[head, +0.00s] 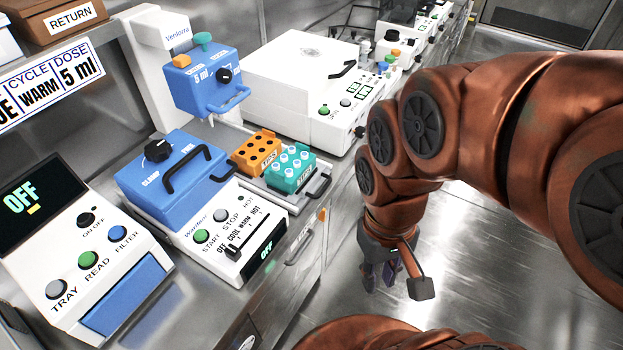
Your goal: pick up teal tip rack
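The teal tip rack (291,168) holds several pale tips and sits on a grey tray (322,184) with a handle, on the bench. An orange rack (256,151) labelled TIPS stands just left of it on the same tray. My gripper (388,280) hangs pointing down over the floor, to the right of and below the bench edge, apart from the rack. Nothing shows in it, and its fingers are small and partly hidden by its own parts, so I cannot tell how far apart they are.
A blue-lidded warmer (178,178) with a black handle stands left of the tray. A blue-headed dispenser (207,85) rises behind the tray. A large white machine (300,85) stands beyond. A reader with an OFF screen (75,245) is at the left. Open floor (480,250) lies right.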

